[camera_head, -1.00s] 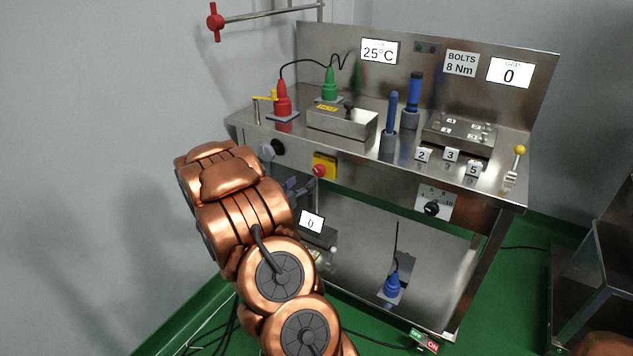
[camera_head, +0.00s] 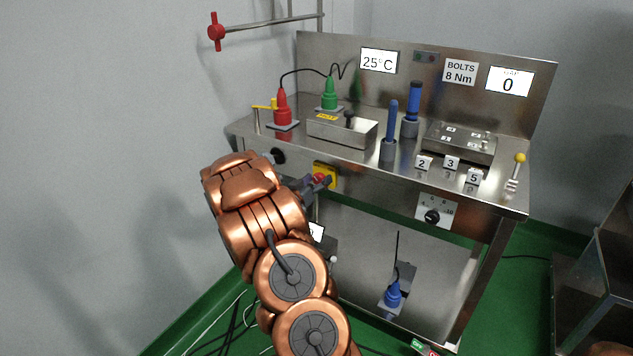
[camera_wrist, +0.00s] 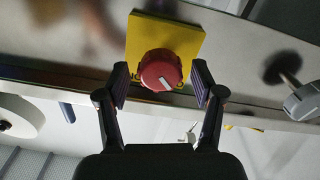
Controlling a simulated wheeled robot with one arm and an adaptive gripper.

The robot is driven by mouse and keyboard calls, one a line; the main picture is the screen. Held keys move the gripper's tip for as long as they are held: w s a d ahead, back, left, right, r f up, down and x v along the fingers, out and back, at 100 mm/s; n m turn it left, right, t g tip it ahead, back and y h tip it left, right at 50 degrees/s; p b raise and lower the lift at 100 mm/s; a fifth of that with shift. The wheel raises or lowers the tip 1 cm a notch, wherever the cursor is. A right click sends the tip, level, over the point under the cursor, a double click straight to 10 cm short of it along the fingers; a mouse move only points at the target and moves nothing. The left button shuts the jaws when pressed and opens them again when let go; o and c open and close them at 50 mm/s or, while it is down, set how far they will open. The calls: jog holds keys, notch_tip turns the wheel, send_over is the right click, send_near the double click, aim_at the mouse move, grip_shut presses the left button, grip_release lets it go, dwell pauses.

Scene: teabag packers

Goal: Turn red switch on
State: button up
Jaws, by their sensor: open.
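The red switch (camera_wrist: 161,71) is a round red knob with a white pointer mark on a yellow plate (camera_wrist: 166,32). In the head view the red switch (camera_head: 319,178) sits on the front face of the steel workbench, its yellow plate (camera_head: 331,170) partly hidden by my gripper. My gripper (camera_wrist: 161,84) is open, with one finger on each side of the red knob in the wrist view. I see gaps between the fingers and the knob. In the head view my gripper (camera_head: 314,185) is at the knob, partly hidden by my copper arm.
A black knob (camera_head: 277,156) is left of the switch on the same panel. A numbered dial (camera_head: 433,216) is to its right. Red (camera_head: 282,107) and green (camera_head: 329,94) plugs and blue-handled tools stand on the bench top (camera_head: 240,126). A blue plug (camera_head: 392,296) is below.

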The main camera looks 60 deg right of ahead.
jog(key=shift+c, duration=0.2)
jog(key=c, duration=1.1)
